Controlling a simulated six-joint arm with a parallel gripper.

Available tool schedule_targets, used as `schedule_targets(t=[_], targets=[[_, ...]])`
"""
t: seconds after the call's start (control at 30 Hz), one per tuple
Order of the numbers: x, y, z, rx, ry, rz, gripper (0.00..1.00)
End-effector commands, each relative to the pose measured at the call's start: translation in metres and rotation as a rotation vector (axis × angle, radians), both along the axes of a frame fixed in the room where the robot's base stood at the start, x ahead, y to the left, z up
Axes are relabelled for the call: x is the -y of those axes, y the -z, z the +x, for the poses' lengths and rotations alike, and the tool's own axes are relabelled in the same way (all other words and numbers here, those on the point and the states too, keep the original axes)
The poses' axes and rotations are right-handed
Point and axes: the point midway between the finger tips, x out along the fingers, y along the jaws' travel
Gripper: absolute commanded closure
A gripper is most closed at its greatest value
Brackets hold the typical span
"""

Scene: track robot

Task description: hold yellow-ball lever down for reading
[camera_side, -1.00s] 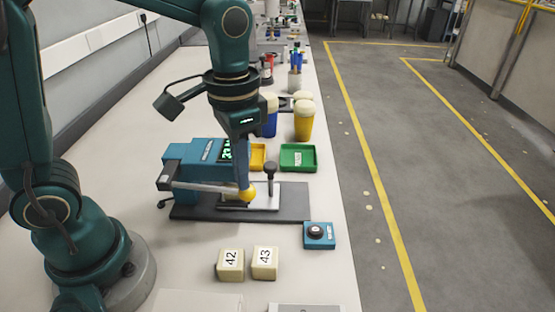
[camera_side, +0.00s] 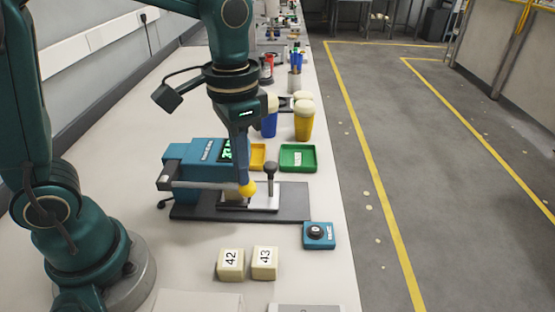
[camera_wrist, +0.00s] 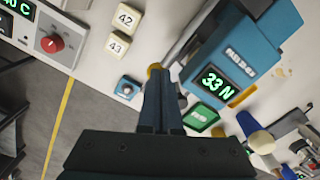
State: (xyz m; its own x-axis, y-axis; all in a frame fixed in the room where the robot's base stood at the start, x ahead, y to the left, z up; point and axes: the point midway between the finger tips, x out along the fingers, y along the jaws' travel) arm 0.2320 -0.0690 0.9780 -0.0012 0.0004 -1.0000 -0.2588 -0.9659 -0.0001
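The yellow ball (camera_side: 247,189) sits on the end of a grey lever (camera_side: 205,185) that runs from the teal test device (camera_side: 195,160). The lever looks roughly level, above the device's dark base plate (camera_side: 300,203). My gripper (camera_side: 242,180) points down with its tips at the top of the ball, seemingly touching it. In the wrist view my gripper (camera_wrist: 160,72) has its fingers together, with part of the ball (camera_wrist: 154,70) showing just past the tips. The device's display (camera_wrist: 218,86) reads 33 N. The exact contact is partly hidden.
Blocks 42 (camera_side: 231,264) and 43 (camera_side: 264,262) and a teal button box (camera_side: 319,235) stand in front. A black-knobbed post (camera_side: 270,170) is right of the ball. Green (camera_side: 298,157) and yellow trays (camera_side: 258,156) lie behind, with yellow (camera_side: 303,125) and blue cups.

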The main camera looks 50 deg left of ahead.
Motion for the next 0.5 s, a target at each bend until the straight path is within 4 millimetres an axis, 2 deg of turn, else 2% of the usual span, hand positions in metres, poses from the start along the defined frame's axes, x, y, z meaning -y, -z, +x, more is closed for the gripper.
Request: schedule_targets(t=[0.5], targets=[[0.000,-0.041,0.000,0.004,0.000,-0.001,1.00]])
